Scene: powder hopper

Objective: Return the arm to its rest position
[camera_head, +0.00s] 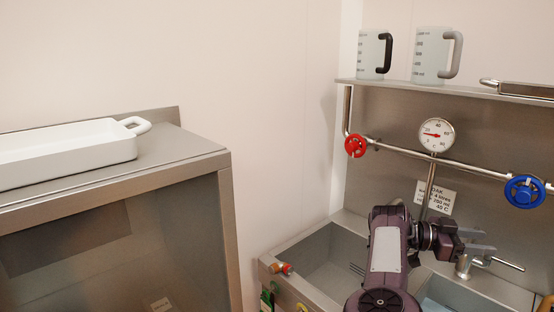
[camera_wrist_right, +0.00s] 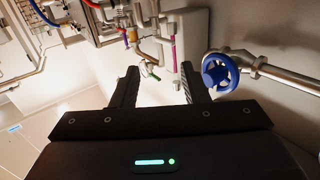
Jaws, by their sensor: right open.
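My right arm (camera_head: 388,250) rises from the bottom of the head view, in front of the steel sink. It is bent, with its wrist turned to the right. My right gripper (camera_head: 482,242) is at the right end of the arm, near the tap, partly seen from the side. In the right wrist view its two black fingers (camera_wrist_right: 160,82) stand apart with nothing held between them. A blue valve wheel (camera_wrist_right: 220,72) shows just right of the fingers there; whether they touch is not clear, but a gap seems to show. My left gripper is not in view.
A steel sink (camera_head: 312,262) and a tap (camera_head: 508,264) lie around the arm. A red valve (camera_head: 356,146), a gauge (camera_head: 436,135) and a blue valve (camera_head: 524,191) sit on the wall pipe. Jugs (camera_head: 432,55) stand on the shelf. A white tray (camera_head: 70,155) rests on the left cabinet.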

